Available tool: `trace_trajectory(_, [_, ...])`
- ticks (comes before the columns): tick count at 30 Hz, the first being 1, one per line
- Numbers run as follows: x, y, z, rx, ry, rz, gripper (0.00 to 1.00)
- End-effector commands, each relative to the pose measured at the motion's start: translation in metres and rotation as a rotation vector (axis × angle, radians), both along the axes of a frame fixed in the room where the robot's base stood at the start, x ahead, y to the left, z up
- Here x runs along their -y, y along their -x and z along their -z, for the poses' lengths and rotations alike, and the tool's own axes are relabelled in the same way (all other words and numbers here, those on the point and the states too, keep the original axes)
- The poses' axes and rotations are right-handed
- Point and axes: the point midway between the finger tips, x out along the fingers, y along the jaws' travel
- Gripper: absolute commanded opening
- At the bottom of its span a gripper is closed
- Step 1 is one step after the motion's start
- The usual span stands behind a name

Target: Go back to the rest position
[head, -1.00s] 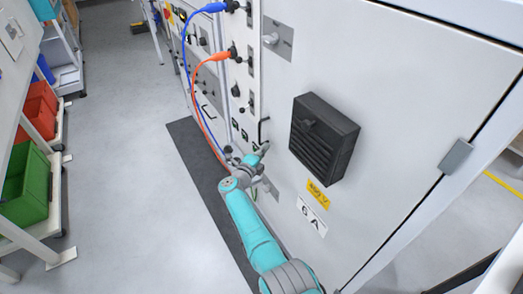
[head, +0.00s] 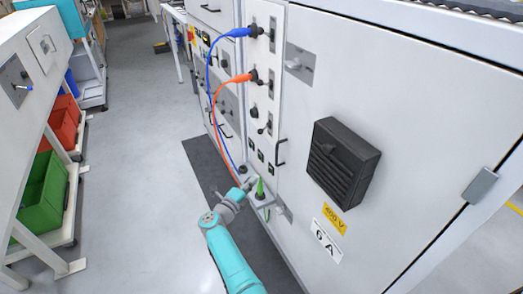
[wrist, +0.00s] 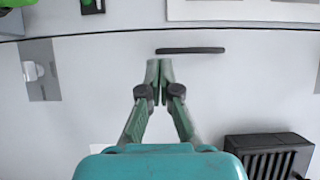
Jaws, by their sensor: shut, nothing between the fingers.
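My gripper (head: 250,183) is in front of the lower part of the grey cabinet (head: 420,130), at the end of my teal arm. In the wrist view its fingers (wrist: 160,72) are together with nothing between them.
A black vent box (head: 342,160) juts from the cabinet door, and it also shows in the wrist view (wrist: 268,155). Red (head: 62,130) and green (head: 43,195) bins stand on a rack at the left. The grey floor (head: 130,160) between is clear.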

Motion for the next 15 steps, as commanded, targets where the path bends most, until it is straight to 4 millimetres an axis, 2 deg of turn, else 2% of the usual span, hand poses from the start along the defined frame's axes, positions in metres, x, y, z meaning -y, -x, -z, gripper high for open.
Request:
trace_trajectory(5, [0.003,0.002,0.004,0.0,0.008,-0.003,0.0])
trace_trajectory(8, [0.015,0.01,0.015,0.002,0.036,-0.014,0.0])
trace_trajectory(11, [0.036,0.025,0.033,0.007,0.086,-0.036,0.0])
trace_trajectory(15, [0.068,0.053,0.057,0.012,0.172,-0.076,0.0])
